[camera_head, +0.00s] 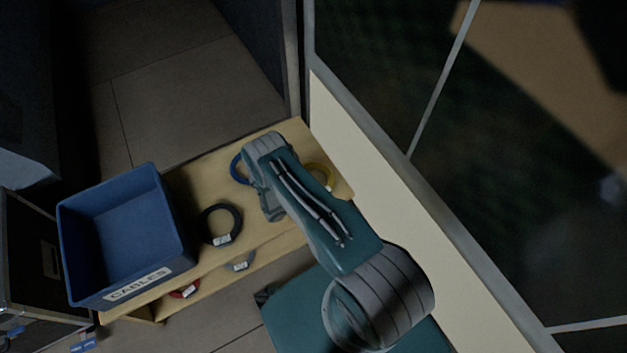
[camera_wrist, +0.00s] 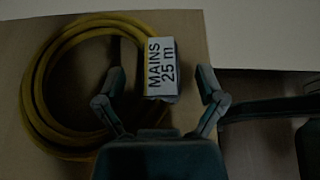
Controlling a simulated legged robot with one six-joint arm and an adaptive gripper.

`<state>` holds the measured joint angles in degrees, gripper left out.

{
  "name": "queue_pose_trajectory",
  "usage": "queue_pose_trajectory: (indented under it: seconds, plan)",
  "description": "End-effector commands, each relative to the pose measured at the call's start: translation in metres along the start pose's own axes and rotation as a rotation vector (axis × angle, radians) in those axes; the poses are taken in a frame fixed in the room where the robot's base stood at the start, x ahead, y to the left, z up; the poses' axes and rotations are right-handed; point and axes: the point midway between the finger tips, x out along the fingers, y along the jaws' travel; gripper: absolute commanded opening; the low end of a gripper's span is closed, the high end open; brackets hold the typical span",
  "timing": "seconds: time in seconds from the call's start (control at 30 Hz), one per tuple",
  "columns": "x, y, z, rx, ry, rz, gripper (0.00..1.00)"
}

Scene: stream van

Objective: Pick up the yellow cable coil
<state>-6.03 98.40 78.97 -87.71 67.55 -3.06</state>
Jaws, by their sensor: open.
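The yellow cable coil (camera_wrist: 42,98) lies on the wooden shelf top, with a white label reading MAINS 25 m (camera_wrist: 161,68) on its right side. In the head view the coil (camera_head: 321,172) is at the right end of the shelf, partly hidden behind my arm. My gripper (camera_wrist: 163,82) is open in the wrist view, with one finger on each side of the label. The left finger overlaps the inside of the ring in the picture. I cannot tell how high the fingers are above the coil. The gripper is hidden behind my arm in the head view.
A black coil (camera_head: 220,224) and a blue coil (camera_head: 238,168) lie on the wooden shelf (camera_head: 196,187). A blue crate marked CABLES (camera_head: 168,235) stands at its left end. Red (camera_head: 184,289) and grey (camera_head: 240,262) coils sit lower down. A pale wall panel (camera_head: 385,190) borders the right.

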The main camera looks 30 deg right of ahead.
Motion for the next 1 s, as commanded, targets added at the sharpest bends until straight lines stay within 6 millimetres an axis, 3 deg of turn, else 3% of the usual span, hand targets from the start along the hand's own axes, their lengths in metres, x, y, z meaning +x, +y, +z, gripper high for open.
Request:
queue_pose_trajectory:
  seconds: [0.17, 0.37, 0.4, 0.77, 1.0]
  plan:
    - [0.0, 0.0, 0.0, 0.0, 0.0, 0.001, 0.89]
    - [0.0, 0.0, 0.0, 0.0, 0.001, 0.0, 0.04]
    - [0.0, 0.0, 0.0, 0.0, 0.001, 0.0, 0.0]
    - [-0.001, 0.001, 0.001, 0.001, 0.0, 0.001, 0.0]
    - [-0.011, 0.002, 0.028, 0.002, -0.001, 0.001, 0.0]
